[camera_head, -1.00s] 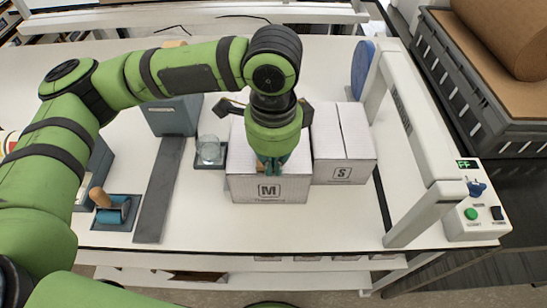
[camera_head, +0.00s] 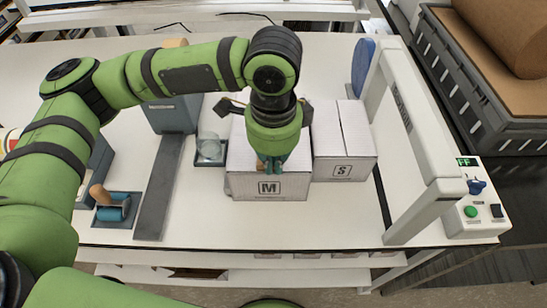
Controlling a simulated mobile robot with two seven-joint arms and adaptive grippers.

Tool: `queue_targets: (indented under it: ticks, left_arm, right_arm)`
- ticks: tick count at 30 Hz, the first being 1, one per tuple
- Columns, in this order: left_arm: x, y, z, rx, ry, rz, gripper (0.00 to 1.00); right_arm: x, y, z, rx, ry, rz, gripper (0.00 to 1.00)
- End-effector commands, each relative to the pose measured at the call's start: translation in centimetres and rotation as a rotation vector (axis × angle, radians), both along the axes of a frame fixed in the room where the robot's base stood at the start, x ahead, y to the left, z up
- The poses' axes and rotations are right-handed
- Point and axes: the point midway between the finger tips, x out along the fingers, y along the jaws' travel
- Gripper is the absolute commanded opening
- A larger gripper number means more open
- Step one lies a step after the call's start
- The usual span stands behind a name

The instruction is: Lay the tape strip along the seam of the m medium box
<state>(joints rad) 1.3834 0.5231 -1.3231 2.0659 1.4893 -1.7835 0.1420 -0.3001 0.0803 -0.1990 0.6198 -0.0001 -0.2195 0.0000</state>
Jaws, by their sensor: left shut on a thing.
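The m medium box (camera_head: 238,166) is white, closed on top and marked with an M on its front face. It stands on the white table, left of the box marked S (camera_head: 344,144). My left gripper (camera_head: 270,166) points down over the front part of the M box's top, near its front edge. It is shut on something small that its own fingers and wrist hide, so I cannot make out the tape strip. The seam of the M box is mostly hidden under my arm. My right gripper is not in view.
A strapping frame (camera_head: 420,130) with a control box (camera_head: 474,218) stands at the right. A blue roller with a wooden handle (camera_head: 112,209), a dark rail (camera_head: 160,190) and a glass (camera_head: 209,148) on a dark pad lie left. The table's front strip is clear.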

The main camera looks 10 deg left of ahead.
Motion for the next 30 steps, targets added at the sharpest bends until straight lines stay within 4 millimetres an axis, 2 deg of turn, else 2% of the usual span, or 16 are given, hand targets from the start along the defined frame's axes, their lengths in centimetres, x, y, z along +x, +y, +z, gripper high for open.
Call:
queue_targets:
  ticks: [14,15,16,17,30]
  left_arm:
    - [-0.01,0.01,-0.35,0.0,0.0,0.0,0.0]
    - [-0.01,0.01,-0.35,0.0,0.0,0.0,0.18]
    - [-0.01,0.02,-0.35,0.0,0.0,0.0,0.3]
    - [0.0,0.01,-0.34,0.0,0.0,0.0,0.34]
    - [0.0,0.01,0.06,0.0,0.0,0.0,0.34]
  right_arm:
    - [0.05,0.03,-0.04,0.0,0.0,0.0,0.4]
    - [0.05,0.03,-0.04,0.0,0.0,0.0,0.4]
    - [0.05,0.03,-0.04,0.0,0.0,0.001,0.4]
    - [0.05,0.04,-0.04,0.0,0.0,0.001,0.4]
    - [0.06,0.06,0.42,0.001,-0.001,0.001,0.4]
